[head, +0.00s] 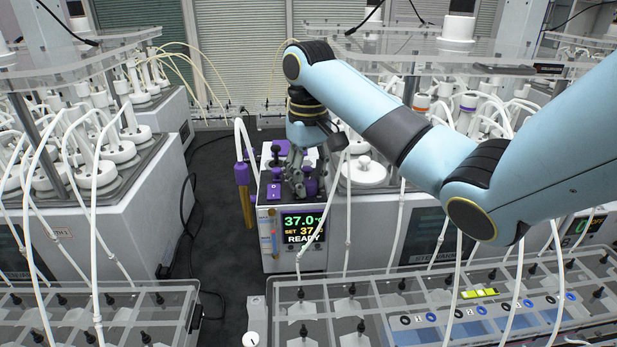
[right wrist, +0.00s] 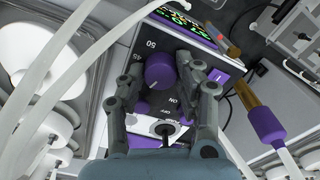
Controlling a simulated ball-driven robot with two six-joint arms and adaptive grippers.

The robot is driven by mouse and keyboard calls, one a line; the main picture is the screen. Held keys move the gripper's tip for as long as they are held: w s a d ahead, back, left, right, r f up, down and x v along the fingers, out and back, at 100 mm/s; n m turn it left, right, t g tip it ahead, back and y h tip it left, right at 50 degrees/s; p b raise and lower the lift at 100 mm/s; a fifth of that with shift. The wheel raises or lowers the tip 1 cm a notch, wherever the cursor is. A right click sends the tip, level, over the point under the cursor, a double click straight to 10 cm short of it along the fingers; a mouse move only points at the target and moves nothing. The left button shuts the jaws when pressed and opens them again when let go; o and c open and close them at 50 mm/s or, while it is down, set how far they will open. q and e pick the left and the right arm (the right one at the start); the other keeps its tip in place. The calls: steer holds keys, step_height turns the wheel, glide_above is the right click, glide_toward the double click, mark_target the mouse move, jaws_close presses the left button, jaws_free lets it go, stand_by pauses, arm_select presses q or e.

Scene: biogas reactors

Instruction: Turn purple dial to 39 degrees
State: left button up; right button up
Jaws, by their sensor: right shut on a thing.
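The purple dial (right wrist: 159,71) sits on the top panel of a small heater unit, with scale marks 45 and 50 beside it. My right gripper (right wrist: 162,74) has its fingers on either side of the dial and is shut on it. In the head view my right gripper (head: 298,178) reaches down onto the unit from above and mostly hides the dial. The unit's display (head: 303,228) reads 37.0 in green, a SET value starting with 37 in yellow, and READY. My left gripper is in neither view.
A black switch (right wrist: 166,129) with ON and OFF labels stands near the dial. A purple-capped probe (head: 242,174) stands beside the unit. White tubes hang close by. Reactor banks (head: 150,200) stand left and right, clear racks (head: 440,300) in front. Dark floor lies left of the unit.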

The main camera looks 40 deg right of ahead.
steer(key=shift+c, duration=0.9)
steer(key=m, duration=0.3)
steer(key=shift+m, duration=0.4)
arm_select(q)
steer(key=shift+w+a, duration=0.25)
